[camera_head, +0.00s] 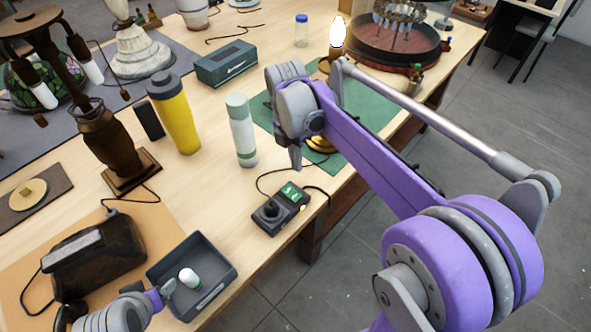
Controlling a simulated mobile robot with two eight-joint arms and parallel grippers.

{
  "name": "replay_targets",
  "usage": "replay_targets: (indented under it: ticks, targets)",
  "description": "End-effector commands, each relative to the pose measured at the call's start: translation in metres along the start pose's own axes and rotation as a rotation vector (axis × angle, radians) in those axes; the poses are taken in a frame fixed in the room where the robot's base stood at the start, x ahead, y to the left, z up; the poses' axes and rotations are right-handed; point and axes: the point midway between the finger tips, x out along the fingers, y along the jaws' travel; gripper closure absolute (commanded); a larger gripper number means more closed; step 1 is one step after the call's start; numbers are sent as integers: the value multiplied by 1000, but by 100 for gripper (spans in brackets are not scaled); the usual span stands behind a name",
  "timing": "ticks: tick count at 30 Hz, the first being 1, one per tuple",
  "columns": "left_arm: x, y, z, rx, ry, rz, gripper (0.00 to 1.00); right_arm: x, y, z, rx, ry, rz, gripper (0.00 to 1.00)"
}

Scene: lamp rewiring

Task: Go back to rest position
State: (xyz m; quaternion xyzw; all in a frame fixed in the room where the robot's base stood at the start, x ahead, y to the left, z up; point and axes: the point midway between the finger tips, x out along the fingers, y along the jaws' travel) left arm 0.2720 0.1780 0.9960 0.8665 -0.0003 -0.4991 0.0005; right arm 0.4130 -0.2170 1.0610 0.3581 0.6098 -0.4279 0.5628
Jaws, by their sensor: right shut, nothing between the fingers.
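My right arm reaches in from the lower right across the table's front edge. Its gripper (296,157) points down over the green mat, shut and empty, beside a brass lamp base (323,146) that the arm partly hides. A pale flame-shaped bulb (338,36) shows just above the arm. My left gripper (166,290) shows small at the bottom left, at the dark tray (226,284). Its tip is close to a small white object (189,278) in the tray; I cannot tell whether they touch or whether the jaws are open.
A black device with a green display (280,209) and cable lies near the front edge. A pale green bottle (241,130) and yellow tumbler (174,112) stand left of the right gripper. A dark brown lamp (107,135) stands further left.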

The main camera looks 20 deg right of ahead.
Motion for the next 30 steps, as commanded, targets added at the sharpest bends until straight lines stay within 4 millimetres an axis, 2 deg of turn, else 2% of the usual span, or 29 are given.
replay_targets:
  ticks: [5, 22, 26, 30]
  targets:
    - [0, 0, 0, 0, 0, 0, 21, -8, -2, 0, 0, 0, 0, 100]
    - [0, 0, 0, 0, 0, 0, 21, -8, -4, -2, 25, -3, 8, 100]
    - [0, 0, 0, 0, 0, 0, 21, -5, -15, -11, 188, -18, 61, 100]
    - [0, 0, 0, 0, 0, 0, 21, 4, -37, -30, 530, -19, 177, 100]
